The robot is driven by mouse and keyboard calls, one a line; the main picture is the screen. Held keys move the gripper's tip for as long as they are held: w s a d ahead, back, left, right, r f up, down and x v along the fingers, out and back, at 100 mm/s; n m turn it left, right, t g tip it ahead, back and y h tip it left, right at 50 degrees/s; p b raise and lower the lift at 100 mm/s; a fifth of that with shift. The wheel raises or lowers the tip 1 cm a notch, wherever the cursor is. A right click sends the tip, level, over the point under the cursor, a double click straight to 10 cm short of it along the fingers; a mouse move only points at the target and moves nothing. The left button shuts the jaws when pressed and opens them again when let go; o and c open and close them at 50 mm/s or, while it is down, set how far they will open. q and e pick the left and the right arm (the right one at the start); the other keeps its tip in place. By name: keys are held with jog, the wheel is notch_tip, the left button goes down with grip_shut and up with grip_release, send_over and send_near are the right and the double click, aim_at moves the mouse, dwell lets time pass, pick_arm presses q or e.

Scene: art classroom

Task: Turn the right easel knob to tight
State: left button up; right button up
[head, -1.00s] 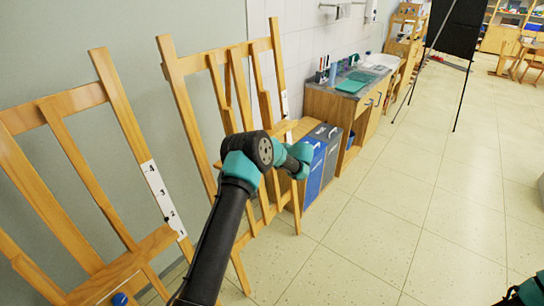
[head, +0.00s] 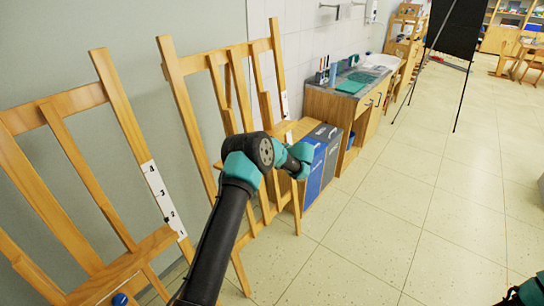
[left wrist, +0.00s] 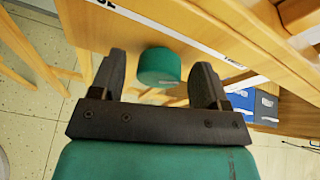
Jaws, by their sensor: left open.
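The right easel (head: 188,108) is a wooden frame against the wall. A green round knob (left wrist: 159,66) with a small pale mark on its rim sticks out from a wooden bar of it in the left wrist view. My left gripper (left wrist: 160,58) is open, with one dark finger on each side of the knob and visible gaps to it. The knob is not visible in the head view, where my left arm covers part of the easel. My right gripper is not in view; only a teal and black part of my right arm shows at the lower right corner.
A left easel (head: 124,110) with a numbered scale and a blue knob (head: 121,299) stands close by. A blue and grey box (head: 318,168) and a sink cabinet (head: 326,103) stand behind.

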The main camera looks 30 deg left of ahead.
pick_arm(q)
jog(key=v, duration=1.7)
jog(key=shift+d, duration=0.25)
jog(key=shift+s+f, duration=0.1)
jog(key=shift+f, duration=0.05)
jog(key=s+d+f+n+g+h, duration=0.1)
jog(key=s+d+f+h, duration=0.1)
jog(key=s+f+h, duration=0.35)
jog(key=s+d+f+n+g+h, duration=0.2)
jog(key=s+d+f, duration=0.1)
jog(key=s+f, duration=0.5)
jog(key=s+d+f+n+g+h, duration=0.1)
jog(key=s+d+f+h, duration=0.15)
jog(key=s+f, duration=0.5)
jog(key=s+d+f+n+t+h, duration=0.1)
jog(key=s+d+f+n+h, duration=0.1)
jog(key=s+n, duration=0.5)
jog(key=s+d+f+n+t+h, duration=0.1)
jog(key=s+n+h, duration=0.3)
jog(key=s, duration=1)
jog(key=f+n+t, duration=0.1)
jog(key=n, duration=0.2)
jog(key=shift+d+f, duration=0.35)
jog(key=shift+d, duration=0.05)
